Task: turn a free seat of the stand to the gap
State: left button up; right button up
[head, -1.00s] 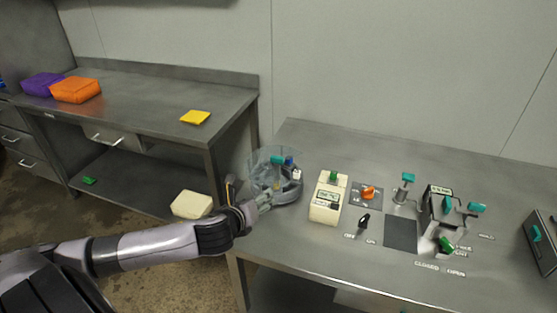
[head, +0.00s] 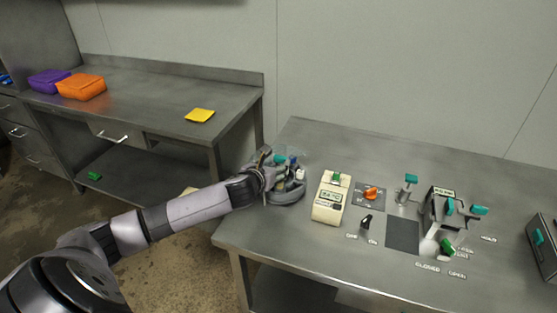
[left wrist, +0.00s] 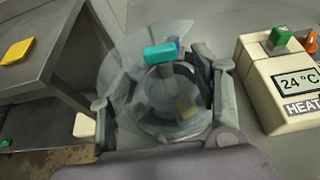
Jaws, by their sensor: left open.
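The round stand (head: 286,195) sits at the left end of the right-hand table, with a clear guard around part of it. In the left wrist view the stand (left wrist: 160,115) shows from above, with a teal-topped handle (left wrist: 160,54), a blue piece behind it and a yellowish piece (left wrist: 186,106) lower down. A white-topped item (head: 300,174) stands at its right side. My left gripper (head: 274,168) is open at the stand's left side, its fingers (left wrist: 160,90) on either side of the stand in the wrist view. Which seats are free, and any contact, I cannot tell. My right gripper is not in view.
A cream heater block (head: 330,198) with a 24 °C display stands close to the right of the stand. Further right are an orange knob (head: 371,193), a black switch (head: 366,222) and teal-handled fixtures (head: 411,179). The left bench holds a yellow cloth (head: 200,115).

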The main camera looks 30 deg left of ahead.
aim_at(280, 160)
pick_arm(q)
jog(key=shift+x, duration=2.9)
jog(key=shift+c, duration=0.3)
grip_shut()
